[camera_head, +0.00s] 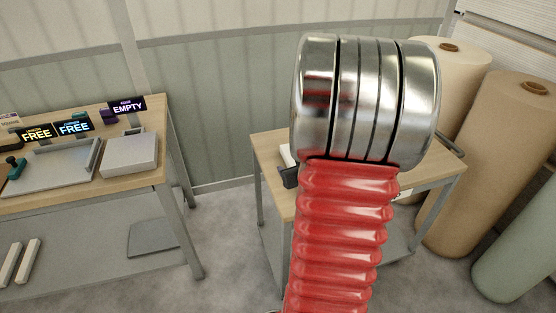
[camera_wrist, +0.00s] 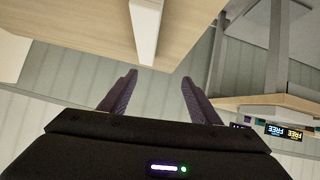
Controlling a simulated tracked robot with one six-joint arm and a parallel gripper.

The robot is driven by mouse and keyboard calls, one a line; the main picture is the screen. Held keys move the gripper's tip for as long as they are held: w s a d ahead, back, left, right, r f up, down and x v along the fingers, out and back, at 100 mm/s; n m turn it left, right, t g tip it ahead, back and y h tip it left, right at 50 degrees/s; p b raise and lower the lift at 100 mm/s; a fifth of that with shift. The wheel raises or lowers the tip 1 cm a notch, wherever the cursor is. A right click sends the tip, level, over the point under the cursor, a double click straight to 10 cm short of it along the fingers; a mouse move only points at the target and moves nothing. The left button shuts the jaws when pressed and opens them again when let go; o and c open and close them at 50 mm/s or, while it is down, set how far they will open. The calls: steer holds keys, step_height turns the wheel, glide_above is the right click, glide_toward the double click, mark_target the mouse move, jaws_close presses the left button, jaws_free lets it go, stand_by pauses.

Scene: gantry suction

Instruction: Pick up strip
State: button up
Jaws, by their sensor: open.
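A pale strip (camera_wrist: 146,32) lies on a wooden top in the wrist view, its near end pointing toward the gap between my fingertips. My gripper (camera_wrist: 158,78) is open, with two dark purple ribbed fingers apart and nothing between them. The strip's near end appears just beyond the fingertips, nearer the left one; I cannot tell the exact distance. In the head view a small white piece (camera_head: 286,154), perhaps the strip, shows at the left side of the trolley top, mostly hidden behind my red and metal arm.
The wooden-topped trolley (camera_head: 270,148) stands behind my arm. Large paper rolls (camera_head: 501,160) stand at the right. The left bench (camera_head: 150,180) holds trays and signs reading FREE (camera_head: 74,128) and EMPTY (camera_head: 127,108). Two pale strips (camera_head: 28,262) lie on its lower shelf. Floor between is clear.

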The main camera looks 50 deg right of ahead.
steer(key=shift+m+t, duration=0.5)
steer(key=shift+t, duration=0.1)
steer(key=s+d+f, duration=0.1)
steer(key=s+f, duration=0.1)
steer(key=s+d+f, duration=0.1)
steer(key=d+f, duration=0.1)
steer(key=shift+s+d, duration=0.2)
steer(key=shift+s, duration=0.2)
steer(key=shift+f, duration=0.1)
steer(key=shift+x, duration=4.3)
steer(key=shift+x, duration=2.6)
steer(key=shift+w, duration=0.1)
steer(key=shift+c, duration=0.3)
steer(key=shift+r, duration=0.25)
steer(key=c, duration=1.3)
